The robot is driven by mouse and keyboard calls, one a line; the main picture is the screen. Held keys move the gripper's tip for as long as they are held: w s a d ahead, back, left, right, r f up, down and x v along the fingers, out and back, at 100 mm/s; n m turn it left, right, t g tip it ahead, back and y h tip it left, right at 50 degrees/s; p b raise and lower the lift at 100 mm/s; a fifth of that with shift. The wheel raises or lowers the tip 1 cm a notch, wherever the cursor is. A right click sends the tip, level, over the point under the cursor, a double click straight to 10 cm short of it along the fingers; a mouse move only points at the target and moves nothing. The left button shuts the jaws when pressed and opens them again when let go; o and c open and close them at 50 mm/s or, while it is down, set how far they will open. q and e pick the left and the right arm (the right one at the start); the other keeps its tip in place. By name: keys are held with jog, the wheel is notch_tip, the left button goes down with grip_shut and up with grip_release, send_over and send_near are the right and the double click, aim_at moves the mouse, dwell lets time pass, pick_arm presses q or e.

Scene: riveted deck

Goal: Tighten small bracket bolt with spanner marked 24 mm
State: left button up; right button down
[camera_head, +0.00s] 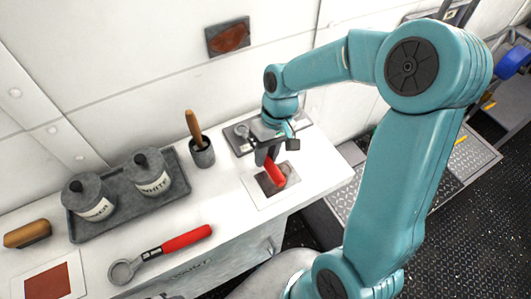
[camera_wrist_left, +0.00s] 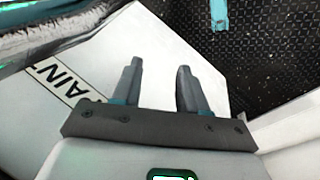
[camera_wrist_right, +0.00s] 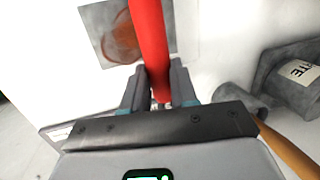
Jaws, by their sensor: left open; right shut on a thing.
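My right gripper (camera_head: 268,156) is shut on a red-handled spanner (camera_head: 274,172), above the right end of the white bench. In the right wrist view the red handle (camera_wrist_right: 150,40) runs up from between the fingers (camera_wrist_right: 158,82); the spanner's head is hidden. A grey plate (camera_head: 234,145) with a round ring-like part lies behind my right gripper. No small bracket bolt or size marking can be made out. My left gripper (camera_wrist_left: 160,72) is open and empty in the left wrist view.
A grey tray (camera_head: 125,212) holds two lidded pots, one labelled WHITE. A cup (camera_head: 202,153) with a wooden-handled tool stands beside it. A rust-patched card (camera_head: 262,200) lies below the held spanner. A brown-handled block (camera_head: 27,233) is at far left.

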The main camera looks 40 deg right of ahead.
jog(key=shift+r, duration=0.15)
jog(key=shift+r+p, duration=1.9)
jog(key=shift+r, duration=0.35)
jog(key=r+p, duration=0.2)
jog(key=shift+a+r+p, duration=0.1)
jog(key=shift+a+p, duration=0.15)
jog(key=shift+p, duration=0.1)
jog(key=shift+m, duration=0.3)
notch_tip(320, 180, down, 6)
jog(key=b, duration=0.4)
jog(key=shift+w+r, duration=0.1)
jog(key=shift+r, duration=0.05)
jog(key=shift+d+r, duration=0.2)
jog(key=shift+d, duration=0.1)
jog(key=d+n+p, duration=0.1)
jog(key=d+n, duration=0.1)
jog(key=d+n+g+p, duration=0.1)
jog(key=d+n, duration=0.1)
jog(key=w+d+n+p, duration=0.1)
jog(key=d+n, duration=0.2)
jog(key=shift+d+g+h, duration=0.1)
jog(key=shift+g+h, duration=0.2)
jog(key=shift+h, duration=0.1)
jog(key=shift+w+d+n, duration=0.3)
jog(key=shift+d+n, duration=0.6)
jog(key=shift+n, duration=0.1)
jog(key=shift+w, duration=0.1)
